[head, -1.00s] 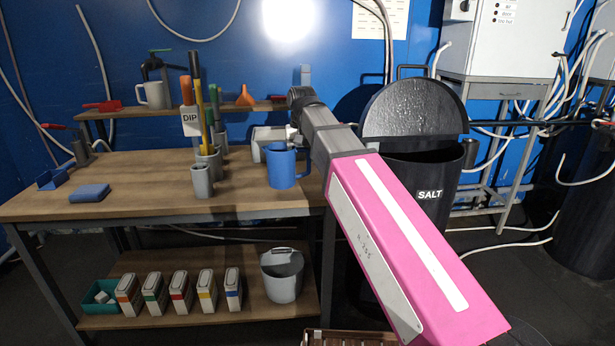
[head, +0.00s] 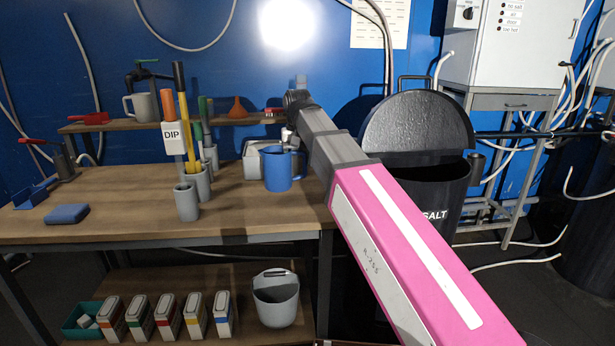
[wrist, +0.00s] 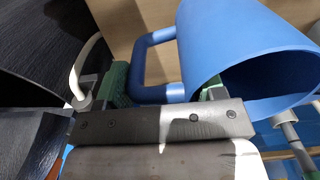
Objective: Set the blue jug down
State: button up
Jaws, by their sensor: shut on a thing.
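The blue jug (head: 278,171) is upright at the right end of the workbench (head: 120,226), in the head view. My gripper (head: 290,138) is at its upper right, partly hidden by the jug and my arm. In the wrist view the jug (wrist: 235,45) fills the upper right, with its handle (wrist: 143,68) between the green-padded fingers of my gripper (wrist: 160,92). The gripper is shut on the handle. I cannot tell whether the jug's base touches the bench top.
A grey cup (head: 187,202) and holders with tall tools stand left of the jug. A pale box (head: 251,163) is close behind it. The black salt bin (head: 420,195) stands to the right. Bare bench top lies in front of the jug.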

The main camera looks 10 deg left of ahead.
jog(key=shift+w+d+f, duration=0.5)
jog(key=shift+f, duration=0.6)
jog(key=shift+w+d+f, duration=0.5)
jog(key=shift+w+f, duration=0.05)
jog(key=shift+f, duration=0.55)
jog(key=shift+w+d+f, duration=0.5)
jog(key=shift+f, duration=0.6)
jog(key=o, duration=1.5)
jog(key=shift+f, duration=0.1)
